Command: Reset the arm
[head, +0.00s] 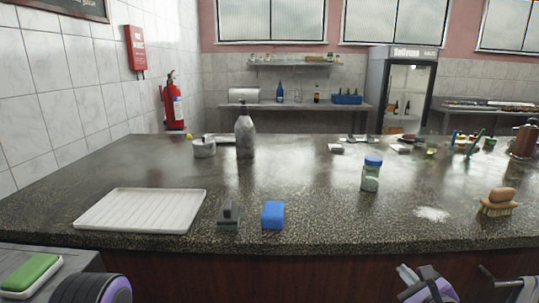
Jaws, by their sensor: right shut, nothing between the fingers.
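My right gripper (408,273) shows at the bottom edge, right of centre, in front of the counter's front face and below its top. It is shut and empty, with part of its purple and grey body cut off by the frame. My left gripper is out of the frame.
The dark speckled counter (310,215) spans the view. Near its front are a white ribbed tray (142,212), a dark grey block-like object (229,214), a blue block (273,215), a blue-capped jar (371,175), white powder (432,214) and a wooden brush (498,202). A grey bottle (245,133) stands farther back.

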